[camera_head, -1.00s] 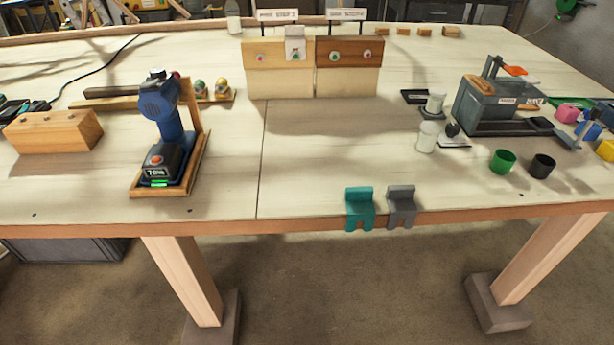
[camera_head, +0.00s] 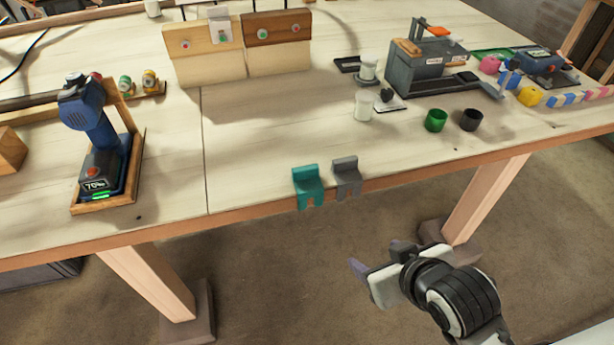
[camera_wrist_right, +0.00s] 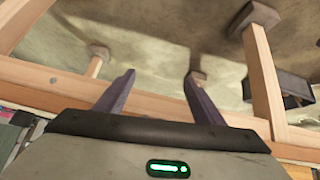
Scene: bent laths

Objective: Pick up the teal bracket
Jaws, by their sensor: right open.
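The teal bracket (camera_head: 308,186) sits at the front edge of the wooden table in the head view, its lower part hanging over the edge. A grey bracket (camera_head: 346,177) of like shape sits just to its right, a small gap apart. My right gripper (camera_head: 375,268) is in front of the table, to the lower right of both brackets and apart from them. In the right wrist view its two purple-grey fingers (camera_wrist_right: 158,85) stand wide apart with nothing between them. The brackets cannot be made out in that view. My left gripper is not in view.
The wooden table (camera_head: 255,150) is bare behind the brackets. A blue drill (camera_head: 92,120) stands in a wooden holder at left. Green (camera_head: 436,120) and black (camera_head: 471,119) cups stand to the right. Table legs (camera_head: 486,195) rise below.

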